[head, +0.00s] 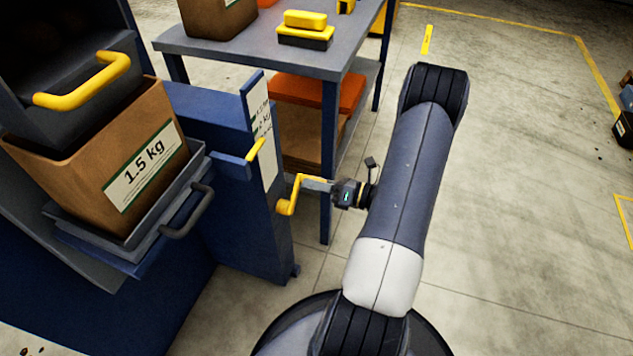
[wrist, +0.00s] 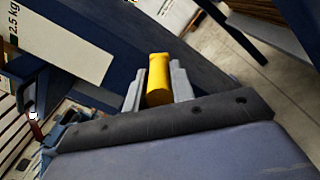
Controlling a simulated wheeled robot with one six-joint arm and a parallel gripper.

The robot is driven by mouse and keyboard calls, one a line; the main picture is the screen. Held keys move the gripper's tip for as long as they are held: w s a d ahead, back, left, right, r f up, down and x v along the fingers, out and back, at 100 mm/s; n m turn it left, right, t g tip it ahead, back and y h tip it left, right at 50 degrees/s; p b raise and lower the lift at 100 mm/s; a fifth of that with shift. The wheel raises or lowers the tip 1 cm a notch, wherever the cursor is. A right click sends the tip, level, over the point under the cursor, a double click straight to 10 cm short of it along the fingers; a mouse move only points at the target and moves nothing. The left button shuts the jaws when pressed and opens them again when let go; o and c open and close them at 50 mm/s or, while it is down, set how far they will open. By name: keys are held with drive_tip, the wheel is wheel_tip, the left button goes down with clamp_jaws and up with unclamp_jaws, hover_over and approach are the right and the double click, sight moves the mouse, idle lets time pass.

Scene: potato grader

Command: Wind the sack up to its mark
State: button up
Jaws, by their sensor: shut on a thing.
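The brown sack (head: 85,150) labelled "1.5 kg" stands in a grey tray (head: 185,175) with a grey handle, at the left of the head view. A yellow crank (head: 287,207) sticks out of the blue post to its right. My gripper (head: 312,184) is shut on the crank's grip, which shows as a yellow cylinder (wrist: 159,80) between the fingers in the wrist view. A white scale strip (head: 263,125) with marks runs up the post. A yellow pointer (head: 256,151) sits beside it; the mark there is too small to read. The wrist view shows "2.5 kg" on a white strip (wrist: 60,35).
A grey-blue table (head: 270,50) with yellow and dark blocks (head: 304,30) stands behind the crank, with an orange box (head: 315,90) on its lower shelf. A yellow handle (head: 85,80) juts out above the sack. Open floor lies to the right.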

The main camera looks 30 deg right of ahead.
drive_tip(key=shift+r, duration=0.1)
clamp_jaws()
drive_tip(key=s+a+r+n, duration=0.2)
drive_tip(key=s+a+n, duration=0.1)
drive_tip(key=n, duration=0.4)
drive_tip(key=shift+s+a+r+n+b, duration=0.25)
drive_tip(key=shift+a+r+n+b, duration=0.15)
drive_tip(key=shift+a, duration=0.35)
drive_tip(key=shift+f, duration=0.1)
drive_tip(key=o, duration=1)
unclamp_jaws()
drive_tip(key=shift+c, duration=0.2)
